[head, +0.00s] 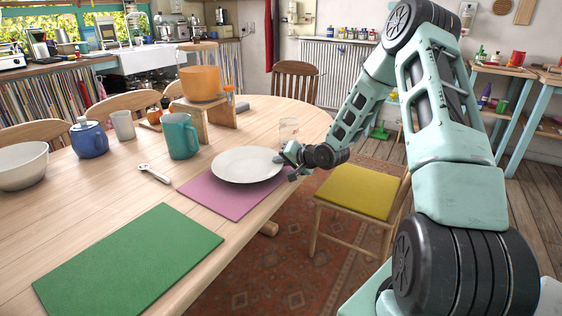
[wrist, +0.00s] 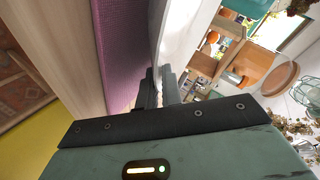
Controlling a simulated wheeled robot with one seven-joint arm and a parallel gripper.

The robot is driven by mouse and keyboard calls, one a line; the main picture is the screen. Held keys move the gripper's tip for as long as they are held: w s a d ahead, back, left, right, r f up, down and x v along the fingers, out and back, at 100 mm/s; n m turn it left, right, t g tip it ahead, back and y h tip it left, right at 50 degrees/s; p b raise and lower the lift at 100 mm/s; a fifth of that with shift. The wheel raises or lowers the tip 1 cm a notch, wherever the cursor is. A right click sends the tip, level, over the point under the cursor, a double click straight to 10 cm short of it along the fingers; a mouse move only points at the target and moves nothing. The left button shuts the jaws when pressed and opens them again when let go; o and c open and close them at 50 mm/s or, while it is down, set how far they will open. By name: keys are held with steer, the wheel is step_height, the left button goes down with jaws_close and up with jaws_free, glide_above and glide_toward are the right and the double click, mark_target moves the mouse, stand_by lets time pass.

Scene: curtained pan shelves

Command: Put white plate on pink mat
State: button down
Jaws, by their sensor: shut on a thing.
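The white plate (head: 246,165) is over the pink mat (head: 226,200) on the wooden table in the head view. It looks roughly level; I cannot tell whether its underside touches the mat. My gripper (head: 286,157) is at the plate's right rim, shut on it. In the wrist view the fingers (wrist: 163,88) pinch the edge of the plate (wrist: 182,35), and the pink mat (wrist: 125,50) lies beside it, with a narrow gap visible near the fingers.
A green mat (head: 130,260) lies nearer on the table. A clear glass (head: 289,130) is behind my gripper. A yellow-seated chair (head: 358,195) is right of the table.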

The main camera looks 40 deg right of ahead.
steer(key=shift+f, duration=0.15)
steer(key=c, duration=1.5)
jaws_free()
steer(key=shift+s+f, duration=0.2)
steer(key=p+v, duration=0.2)
steer(key=v, duration=1.5)
steer(key=shift+r, duration=0.4)
steer(key=shift+w, duration=0.1)
jaws_close()
steer(key=shift+a, duration=0.15)
